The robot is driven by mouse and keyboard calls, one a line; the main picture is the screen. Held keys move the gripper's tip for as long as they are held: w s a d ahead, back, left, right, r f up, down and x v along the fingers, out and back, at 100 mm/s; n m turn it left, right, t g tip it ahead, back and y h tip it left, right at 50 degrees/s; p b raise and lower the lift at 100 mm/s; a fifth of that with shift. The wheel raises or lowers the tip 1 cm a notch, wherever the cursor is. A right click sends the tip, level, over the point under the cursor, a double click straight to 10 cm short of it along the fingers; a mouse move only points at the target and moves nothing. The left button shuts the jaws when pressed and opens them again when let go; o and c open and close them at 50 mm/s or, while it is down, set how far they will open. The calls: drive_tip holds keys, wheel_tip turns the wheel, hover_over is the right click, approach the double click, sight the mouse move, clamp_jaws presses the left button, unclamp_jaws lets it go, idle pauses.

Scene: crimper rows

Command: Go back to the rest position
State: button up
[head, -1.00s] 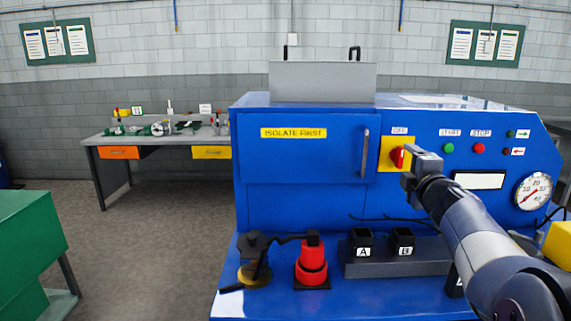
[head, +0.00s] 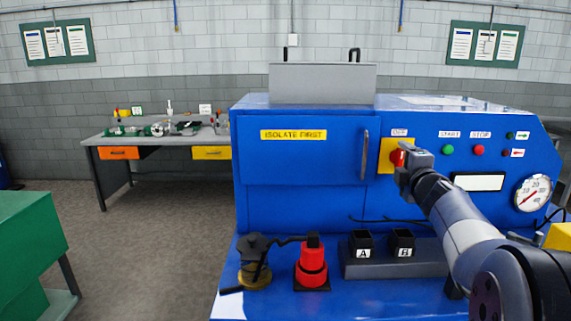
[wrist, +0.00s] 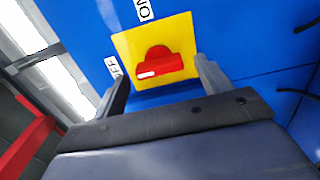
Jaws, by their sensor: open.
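My gripper (head: 403,178) is in front of the blue machine at its yellow switch plate (head: 385,160), with the fingers apart and empty. The red rotary knob (head: 397,157) on this plate is partly hidden by my gripper in the head view. In the wrist view, my gripper (wrist: 160,80) has one finger on each side of the red knob (wrist: 158,62), with visible gaps. The knob's white mark is at its left end, on the side of the label ending in "FF" (wrist: 112,68). An "ON" label (wrist: 145,9) is above the yellow plate (wrist: 180,28).
The blue machine (head: 300,205) fills the middle and right. On its ledge stand a red plug-like part (head: 312,262), a black and brass part (head: 255,265) and black blocks A (head: 362,245) and B (head: 402,243). A green cabinet (head: 30,240) is at left; floor (head: 150,240) beside it is clear.

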drive_tip(key=shift+w+r+m+p, duration=0.1)
drive_tip(key=shift+w+m+p, duration=0.2)
drive_tip(key=shift+w+m, duration=0.1)
drive_tip(key=shift+s+r+m+p, duration=0.15)
drive_tip(key=shift+m+p, duration=0.35)
drive_tip(key=shift+m, duration=0.7)
drive_tip(key=shift+m+p, duration=0.45)
drive_tip(key=shift+m, duration=0.65)
drive_tip(key=m+p, duration=0.1)
drive_tip(key=m, duration=0.3)
drive_tip(key=shift+d+p, duration=0.1)
drive_tip(key=shift+p, duration=0.3)
drive_tip(key=m+p, duration=0.2)
drive_tip(key=m, duration=0.3)
drive_tip(key=shift+m, duration=0.3)
drive_tip(key=shift+d+m+p, duration=0.1)
drive_tip(key=shift+m+p, duration=0.6)
drive_tip(key=shift+m, duration=0.9)
